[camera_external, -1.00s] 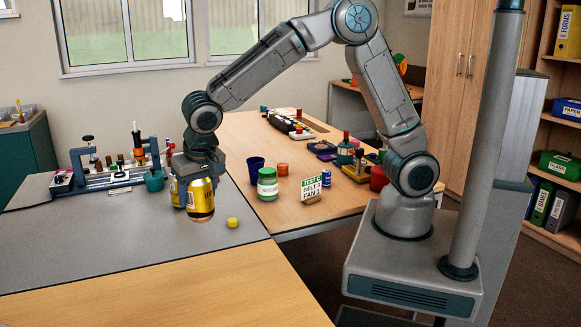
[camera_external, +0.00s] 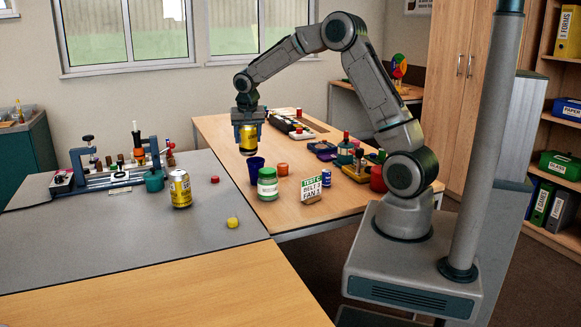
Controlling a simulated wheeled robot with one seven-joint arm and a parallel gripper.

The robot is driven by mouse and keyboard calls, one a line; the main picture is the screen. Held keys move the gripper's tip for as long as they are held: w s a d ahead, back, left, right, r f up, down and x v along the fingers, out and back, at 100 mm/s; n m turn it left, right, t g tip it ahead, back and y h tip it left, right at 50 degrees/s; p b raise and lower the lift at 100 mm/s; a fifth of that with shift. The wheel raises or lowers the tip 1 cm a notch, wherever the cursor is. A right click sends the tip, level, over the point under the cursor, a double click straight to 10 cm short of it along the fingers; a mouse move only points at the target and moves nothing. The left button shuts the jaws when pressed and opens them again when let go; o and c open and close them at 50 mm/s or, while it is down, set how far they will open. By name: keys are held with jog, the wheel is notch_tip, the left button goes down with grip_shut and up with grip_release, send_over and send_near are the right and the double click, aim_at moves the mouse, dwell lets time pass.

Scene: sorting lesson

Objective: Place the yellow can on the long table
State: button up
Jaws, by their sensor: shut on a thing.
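My gripper (camera_external: 248,122) points down and is shut on a yellow can (camera_external: 248,140), held upright by its upper part. The can is over the wooden table (camera_external: 222,133), behind the dark blue cup (camera_external: 254,169). I cannot tell whether its bottom touches the tabletop or hangs above it. A second yellow can (camera_external: 180,189), with a pale band, stands upright on the grey table (camera_external: 120,235), away from my gripper.
A green-lidded jar (camera_external: 267,184), an orange cup (camera_external: 282,169) and a small sign (camera_external: 311,189) stand near the held can. A yellow ball-like thing (camera_external: 233,222) and a small red thing (camera_external: 215,179) lie on the grey table. The wooden tabletop's left strip is fairly clear.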

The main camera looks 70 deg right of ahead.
jog(key=s+d+m, duration=0.1)
jog(key=s+d, duration=0.2)
jog(key=d, duration=0.6)
jog(key=s+d+m, duration=0.1)
jog(key=s+d, duration=0.3)
jog(key=d, duration=0.5)
jog(key=shift+g, duration=0.3)
jog(key=shift+w+a+f+p, duration=0.2)
jog(key=shift+w+a+f, duration=0.85)
jog(key=shift+w+f, duration=0.7)
jog(key=shift+w+a+f+p, duration=0.2)
jog(key=shift+w+a+f, duration=0.9)
jog(key=shift+w+f, duration=0.6)
jog(key=shift+w+a+f+p, duration=0.2)
jog(key=shift+w+a+f, duration=1.05)
jog(key=shift+f, duration=0.8)
jog(key=shift+w+d, duration=0.2)
jog(key=shift+f, duration=0.25)
jog(key=o, duration=0.9)
jog(key=shift+r, duration=0.1)
jog(key=shift+o, duration=0.2)
jog(key=shift+r, duration=0.1)
